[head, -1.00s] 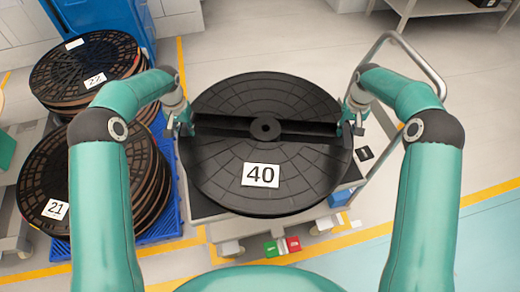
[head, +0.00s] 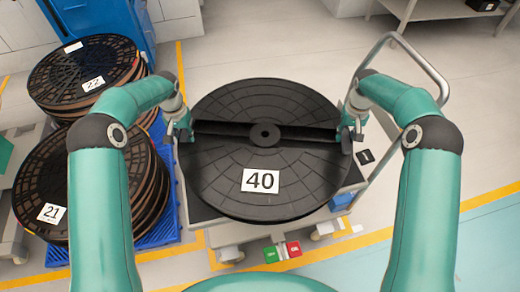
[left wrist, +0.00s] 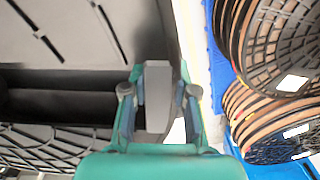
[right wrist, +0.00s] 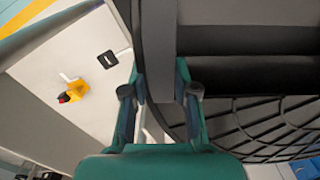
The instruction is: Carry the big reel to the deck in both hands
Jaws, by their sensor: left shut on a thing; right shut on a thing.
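The big black reel (head: 265,190), with a white label reading 40, lies flat in front of me. My left gripper (head: 184,132) is shut on its left edge and my right gripper (head: 349,138) on its right edge, at the ends of the groove across the middle. In the left wrist view the fingers (left wrist: 158,98) close around a grey upright piece at the reel's edge. In the right wrist view the fingers (right wrist: 160,95) close around a similar dark edge piece. The reel is over a grey cart (head: 230,232); I cannot tell whether it touches it. I cannot single out the deck.
Brown-black reel stacks labelled 22 (head: 80,65) and 21 (head: 45,180) stand left on a blue pallet (head: 160,228), close to my left arm. The cart's bent handle (head: 425,62) rises beside my right arm. Green and red blocks (head: 283,251) are at its front.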

